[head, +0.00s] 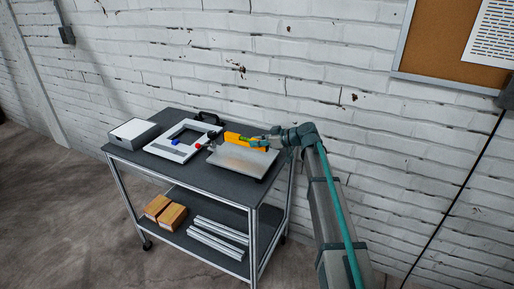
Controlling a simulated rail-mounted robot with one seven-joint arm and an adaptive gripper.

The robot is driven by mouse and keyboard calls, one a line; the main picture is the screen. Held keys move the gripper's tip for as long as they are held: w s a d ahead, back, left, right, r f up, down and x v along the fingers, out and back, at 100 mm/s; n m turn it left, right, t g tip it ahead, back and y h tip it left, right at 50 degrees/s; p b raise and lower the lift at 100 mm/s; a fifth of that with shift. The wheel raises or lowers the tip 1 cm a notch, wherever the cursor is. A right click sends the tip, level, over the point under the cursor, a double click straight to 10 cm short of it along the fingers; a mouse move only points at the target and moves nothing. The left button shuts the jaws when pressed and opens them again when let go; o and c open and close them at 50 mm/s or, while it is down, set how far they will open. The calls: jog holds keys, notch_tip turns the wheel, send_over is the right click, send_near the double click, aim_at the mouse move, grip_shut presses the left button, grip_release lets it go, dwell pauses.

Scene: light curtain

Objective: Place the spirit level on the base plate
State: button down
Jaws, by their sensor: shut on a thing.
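The spirit level is a small yellow-orange bar (233,138) in the head view, over the back edge of a flat silvery plate. This plate, which looks like the base plate (238,160), lies on the right part of the cart top. My gripper (258,142) reaches in from the right and is shut on the right end of the spirit level. I cannot tell whether the level touches the plate or is held just above it. The fingers are small and partly hidden.
On the dark cart top (142,164) stand a white-lidded box (133,131), a white frame (168,152) with a blue block (176,142), a red item (198,146) and a black handled item (207,118). Wooden blocks (171,216) and metal bars (219,236) lie below. A brick wall is behind.

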aim_at(257, 156)
jog(key=shift+w+f, duration=0.3)
notch_tip(257, 156, down, 3)
jog(key=shift+w+r+p, duration=0.1)
jog(key=shift+w+p, duration=0.05)
jog(key=shift+p, duration=0.7)
jog(key=shift+f, duration=0.4)
jog(key=shift+f+b, duration=0.15)
jog(key=shift+b, duration=0.15)
jog(key=c, duration=1)
grip_release()
